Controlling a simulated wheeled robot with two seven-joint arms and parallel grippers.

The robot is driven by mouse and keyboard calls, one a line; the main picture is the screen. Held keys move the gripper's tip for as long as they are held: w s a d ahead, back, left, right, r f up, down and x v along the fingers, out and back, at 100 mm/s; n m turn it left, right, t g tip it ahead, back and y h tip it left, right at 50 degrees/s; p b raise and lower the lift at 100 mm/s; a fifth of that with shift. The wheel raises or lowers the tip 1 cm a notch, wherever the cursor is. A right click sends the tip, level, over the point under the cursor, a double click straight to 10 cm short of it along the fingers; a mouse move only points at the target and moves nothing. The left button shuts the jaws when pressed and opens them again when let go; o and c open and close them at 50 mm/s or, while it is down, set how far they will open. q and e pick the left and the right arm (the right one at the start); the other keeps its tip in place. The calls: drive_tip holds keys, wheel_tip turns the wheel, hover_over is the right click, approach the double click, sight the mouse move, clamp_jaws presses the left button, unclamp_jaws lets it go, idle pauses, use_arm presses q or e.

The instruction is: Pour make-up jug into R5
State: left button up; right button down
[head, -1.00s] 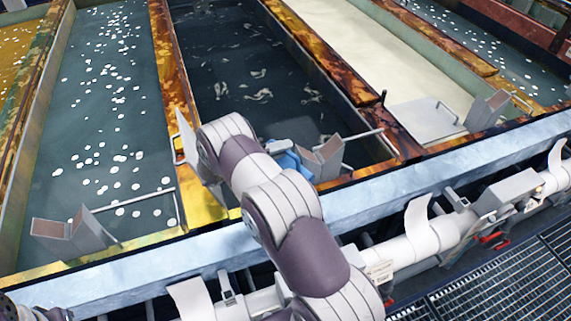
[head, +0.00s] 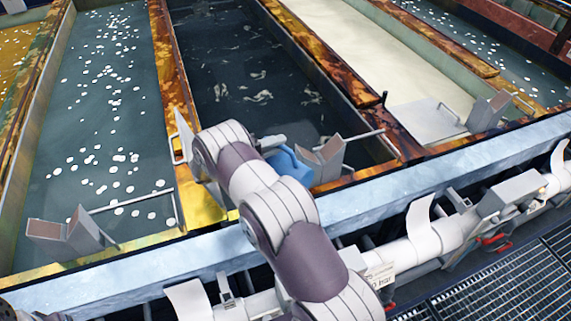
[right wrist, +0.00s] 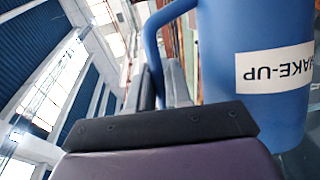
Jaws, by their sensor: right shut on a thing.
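The blue make-up jug (head: 289,163) shows only in part in the head view, behind my right arm, over the near end of the dark tank (head: 225,70) with pale scraps in it. In the right wrist view the jug (right wrist: 225,60) is large, its MAKE-UP label upside down in the picture. My right gripper (right wrist: 168,82) is shut on the jug's handle. In the head view its fingers are mostly hidden by my arm. No R5 marking is readable, and the jug's mouth and any stream are hidden. My left gripper is not in view.
A tank with white floating discs (head: 105,130) lies to the left and a cream-coloured tank (head: 370,55) to the right. Rusty dividers stand between them. Grey angled brackets (head: 325,160) with rods stand at the near rims. A pale front ledge (head: 390,190) and pipes run along the front.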

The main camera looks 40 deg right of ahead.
sight(287, 149)
idle(0.4)
drive_tip(key=shift+s+r+m+p, duration=0.25)
drive_tip(key=shift+m+p, duration=0.05)
drive_tip(key=shift+p, duration=0.15)
drive_tip(key=shift+s+d+r+m+y+p, duration=0.2)
drive_tip(key=shift+s+m+y+p, duration=0.15)
drive_tip(key=shift+s+p, duration=0.25)
drive_tip(key=shift+s+d+m+t+y+p, duration=0.2)
drive_tip(key=shift+s+m+t+y+p, duration=0.1)
drive_tip(key=shift+s+m+p, duration=0.45)
drive_tip(key=shift+s+f, duration=0.1)
drive_tip(key=shift+s, duration=0.15)
